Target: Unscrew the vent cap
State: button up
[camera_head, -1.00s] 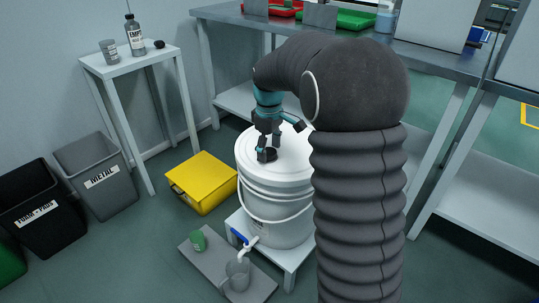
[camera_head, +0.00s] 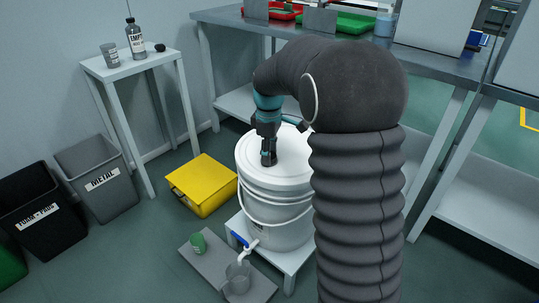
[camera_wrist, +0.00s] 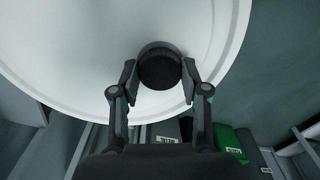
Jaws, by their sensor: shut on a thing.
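The vent cap (camera_wrist: 159,68) is a round black ridged cap on the white lid of the bucket, seen from above in the wrist view. My gripper (camera_wrist: 160,78) is shut on it, with one finger on each side of the cap. In the head view my gripper (camera_head: 268,160) points down onto the lid and hides most of the cap. The white bucket (camera_head: 270,205) stands upright on a low white stand, with a tap at its front. Its lid (camera_head: 293,165) is in place.
A yellow box (camera_head: 203,183) lies on the floor left of the bucket. A steel bench (camera_head: 440,65) runs behind. A small table (camera_head: 128,68) holds a bottle.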

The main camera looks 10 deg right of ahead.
jog(key=shift+n, duration=0.5)
jog(key=shift+n+p, duration=0.45)
jog(key=shift+n, duration=1.25)
jog(key=shift+n, duration=0.7)
jog(key=shift+n+p, duration=0.4)
jog(key=shift+n, duration=0.6)
jog(key=n, duration=0.2)
jog(key=shift+n+p, duration=0.35)
jog(key=shift+n, duration=0.35)
